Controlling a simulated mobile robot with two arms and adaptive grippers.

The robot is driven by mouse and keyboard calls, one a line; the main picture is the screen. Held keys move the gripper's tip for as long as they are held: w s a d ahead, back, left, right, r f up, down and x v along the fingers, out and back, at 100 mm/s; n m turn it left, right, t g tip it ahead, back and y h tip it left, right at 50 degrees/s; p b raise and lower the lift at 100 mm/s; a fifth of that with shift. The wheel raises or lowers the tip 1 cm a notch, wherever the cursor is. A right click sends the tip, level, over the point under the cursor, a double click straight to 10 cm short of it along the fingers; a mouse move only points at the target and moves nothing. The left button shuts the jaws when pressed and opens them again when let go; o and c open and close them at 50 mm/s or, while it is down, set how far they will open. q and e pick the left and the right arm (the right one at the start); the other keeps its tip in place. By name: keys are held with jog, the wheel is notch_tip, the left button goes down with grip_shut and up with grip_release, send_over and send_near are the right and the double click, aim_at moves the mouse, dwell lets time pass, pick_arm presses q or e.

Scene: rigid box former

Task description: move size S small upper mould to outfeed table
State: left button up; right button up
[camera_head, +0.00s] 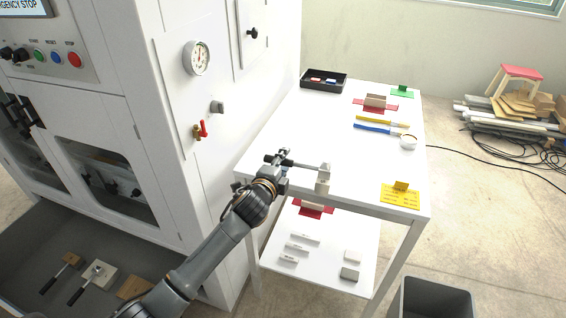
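My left gripper (280,160) reaches in from the lower left over the near left part of the white table (345,188). It appears shut on the dark handle of a small mould. A light grey bar (306,165) runs right from the gripper to a small beige-grey block (323,186), apparently the mould's body. The block is over the table's near edge; I cannot tell whether it touches the top. The fingertips are small and partly hidden by the wrist. My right gripper is not in view.
The table's middle is clear. A white machine (190,130) stands left. A dark bin (436,298) stands front right.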

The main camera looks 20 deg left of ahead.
pick_arm(q)
jog(key=shift+r, duration=0.15)
jog(key=shift+s, duration=0.3)
jog(key=s+r+b, duration=0.1)
jog(key=s+r, duration=0.1)
jog(key=s, duration=0.9)
jog(key=shift+a+r, duration=0.15)
jog(key=shift+a, duration=0.05)
jog(key=shift+s, duration=0.1)
